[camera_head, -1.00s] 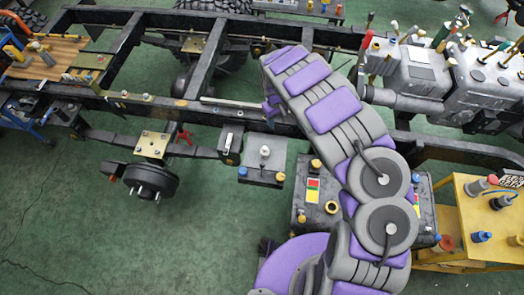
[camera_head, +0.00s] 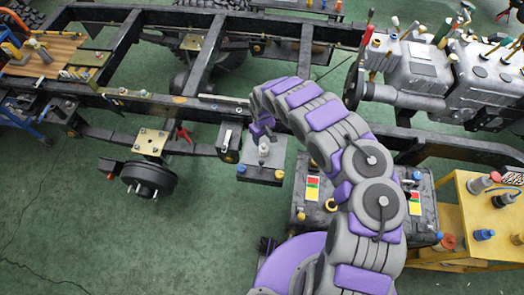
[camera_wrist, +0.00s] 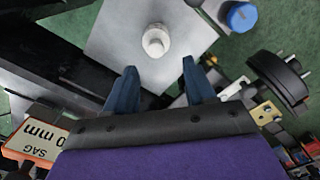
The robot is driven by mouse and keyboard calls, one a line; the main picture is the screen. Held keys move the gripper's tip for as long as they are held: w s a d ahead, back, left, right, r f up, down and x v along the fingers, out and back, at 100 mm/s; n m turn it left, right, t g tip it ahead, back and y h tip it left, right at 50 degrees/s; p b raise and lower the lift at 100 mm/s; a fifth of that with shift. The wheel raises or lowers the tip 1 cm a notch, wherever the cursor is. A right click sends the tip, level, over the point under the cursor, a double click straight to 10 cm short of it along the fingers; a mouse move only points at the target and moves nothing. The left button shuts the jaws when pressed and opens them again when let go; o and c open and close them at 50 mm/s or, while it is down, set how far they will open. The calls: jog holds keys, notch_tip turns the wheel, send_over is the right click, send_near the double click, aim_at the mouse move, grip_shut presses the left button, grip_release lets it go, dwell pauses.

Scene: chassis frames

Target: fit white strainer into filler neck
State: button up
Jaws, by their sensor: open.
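The white strainer (camera_wrist: 155,41) appears to be the small pale upright piece on a grey plate (camera_wrist: 110,35). In the head view the same white piece (camera_head: 264,148) stands on the plate (camera_head: 262,175) beside the frame rail. My gripper (camera_wrist: 158,70) is open and empty, its two blue fingers apart and pointing toward the white piece. In the head view my gripper (camera_head: 262,130) is at the plate's far side, close to the white piece. I cannot tell for sure which opening is the filler neck; a yellow ring (camera_head: 331,204) shows on a dark box.
A blue cap (camera_wrist: 241,16) sits at the plate's corner. The black chassis rail (camera_head: 150,102) runs behind the plate. A black hub (camera_head: 148,180) hangs at left. An orange-edged label block (camera_wrist: 38,135) is beside my gripper.

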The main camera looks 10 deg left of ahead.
aim_at(264, 145)
jog(key=shift+d+f, duration=0.4)
jog(key=shift+d, duration=0.2)
jog(key=f, duration=0.1)
jog(key=f+b, duration=0.1)
jog(key=f, duration=0.2)
jog(key=shift+a+f, duration=0.25)
jog(key=shift+a, duration=0.1)
jog(key=shift+a+f+b, duration=0.2)
jog(key=shift+f+b, duration=0.1)
jog(key=shift+f, duration=0.15)
jog(key=shift+d+r, duration=0.1)
jog(key=shift+d, duration=0.2)
jog(key=shift+d+r, duration=0.1)
jog(key=shift+d, duration=0.2)
jog(key=shift+c, duration=1.2)
jog(key=shift+a, duration=0.45)
jog(key=c, duration=0.7)
jog(key=shift+d, duration=0.15)
grip_shut()
jog(key=shift+d, duration=0.15)
